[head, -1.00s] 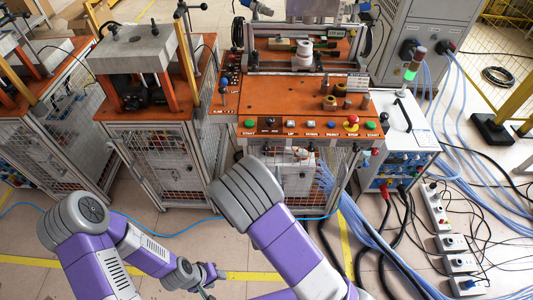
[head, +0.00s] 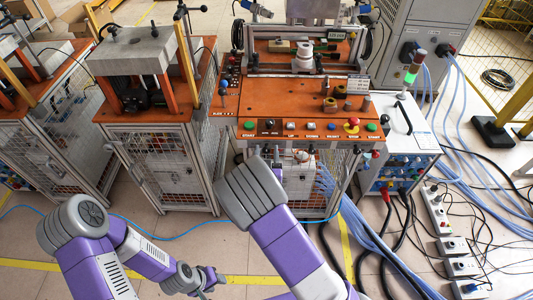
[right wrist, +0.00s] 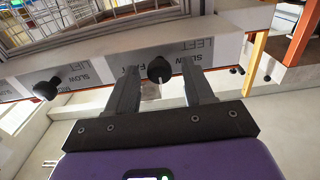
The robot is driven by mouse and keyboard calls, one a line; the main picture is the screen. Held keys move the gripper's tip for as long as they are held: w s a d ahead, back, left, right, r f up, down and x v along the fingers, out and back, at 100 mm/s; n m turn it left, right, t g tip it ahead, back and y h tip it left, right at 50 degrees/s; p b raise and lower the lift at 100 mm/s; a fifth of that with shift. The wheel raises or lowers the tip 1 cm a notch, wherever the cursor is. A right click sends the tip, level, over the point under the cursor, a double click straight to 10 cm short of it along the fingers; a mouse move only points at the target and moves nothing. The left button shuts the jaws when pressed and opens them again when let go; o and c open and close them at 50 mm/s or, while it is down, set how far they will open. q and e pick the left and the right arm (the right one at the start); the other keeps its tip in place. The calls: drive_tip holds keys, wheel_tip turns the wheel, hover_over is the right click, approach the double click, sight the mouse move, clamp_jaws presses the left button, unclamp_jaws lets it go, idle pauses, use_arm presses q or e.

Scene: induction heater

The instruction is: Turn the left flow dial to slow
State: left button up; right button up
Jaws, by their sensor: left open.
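In the right wrist view, a black dial knob (right wrist: 159,69) sits on a pale panel (right wrist: 235,22) beside the printed words LEFT, SLOW and FAST, which appear upside down. My right gripper (right wrist: 160,64) is open, with one finger on each side of this knob and visible gaps to it. A second black knob (right wrist: 47,88) is on the panel further left. In the head view my left gripper (head: 207,279) is low in the picture, away from the machine, with its jaws small. My right gripper is not clearly visible there, behind its own arm.
The orange-topped heater bench (head: 290,98) has a row of buttons along its front, including a red stop button (head: 352,122). A press station (head: 130,60) stands to its left. Hoses and power strips (head: 437,208) cover the floor at right.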

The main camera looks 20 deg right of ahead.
clamp_jaws()
drive_tip(key=shift+n, duration=0.3)
drive_tip(key=n+p, duration=0.1)
drive_tip(key=n, duration=0.4)
drive_tip(key=shift+a, duration=0.15)
drive_tip(key=n+p, duration=0.1)
drive_tip(key=n, duration=0.5)
drive_tip(key=shift+f+p, duration=0.15)
drive_tip(key=shift+p, duration=0.2)
drive_tip(key=shift+n, duration=0.3)
drive_tip(key=shift+o, duration=0.3)
unclamp_jaws()
